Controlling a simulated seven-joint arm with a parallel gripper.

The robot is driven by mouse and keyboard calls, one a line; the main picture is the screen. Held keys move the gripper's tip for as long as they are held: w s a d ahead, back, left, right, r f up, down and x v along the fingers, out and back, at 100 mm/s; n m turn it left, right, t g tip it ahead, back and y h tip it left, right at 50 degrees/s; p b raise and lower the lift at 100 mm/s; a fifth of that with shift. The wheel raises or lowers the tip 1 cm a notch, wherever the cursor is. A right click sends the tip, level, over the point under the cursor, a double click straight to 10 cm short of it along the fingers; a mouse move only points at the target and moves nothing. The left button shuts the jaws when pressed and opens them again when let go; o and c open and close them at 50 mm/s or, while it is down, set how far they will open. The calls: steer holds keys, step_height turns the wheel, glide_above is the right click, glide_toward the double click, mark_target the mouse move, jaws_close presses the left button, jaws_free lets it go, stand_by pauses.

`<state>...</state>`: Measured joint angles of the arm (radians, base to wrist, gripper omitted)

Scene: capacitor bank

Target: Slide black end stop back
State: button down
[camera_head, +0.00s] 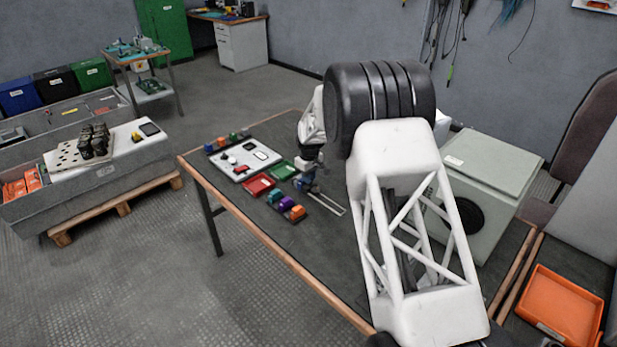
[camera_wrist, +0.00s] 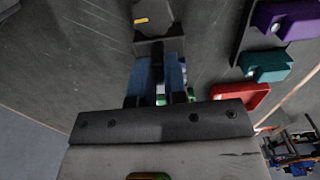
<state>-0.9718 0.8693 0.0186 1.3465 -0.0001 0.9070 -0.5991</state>
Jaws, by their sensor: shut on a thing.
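My gripper (camera_wrist: 157,62) points down at the workbench, and its two blue fingers are shut on a small dark block. This block, which looks like the black end stop (camera_wrist: 158,46), shows between and just beyond the fingertips in the wrist view. A dark grey piece with a yellow mark (camera_wrist: 150,14) lies directly beyond it; I cannot tell whether they are joined. In the head view my gripper (camera_head: 306,183) is low over the bench, at the far end of a pale narrow slotted track (camera_head: 327,203). The end stop is hidden there by the gripper.
A strip with teal, purple and orange blocks (camera_head: 287,204) lies close to the left of the track. A red tray (camera_head: 258,185), a green tray (camera_head: 282,170) and a white board (camera_head: 247,160) lie beyond. A grey-green box (camera_head: 485,190) stands on the right.

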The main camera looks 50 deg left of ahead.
steer(key=shift+d, duration=3.3)
steer(key=c, duration=1.4)
jaws_free()
steer(key=shift+o, duration=0.2)
steer(key=shift+r, duration=0.15)
step_height(320, 180, up, 7)
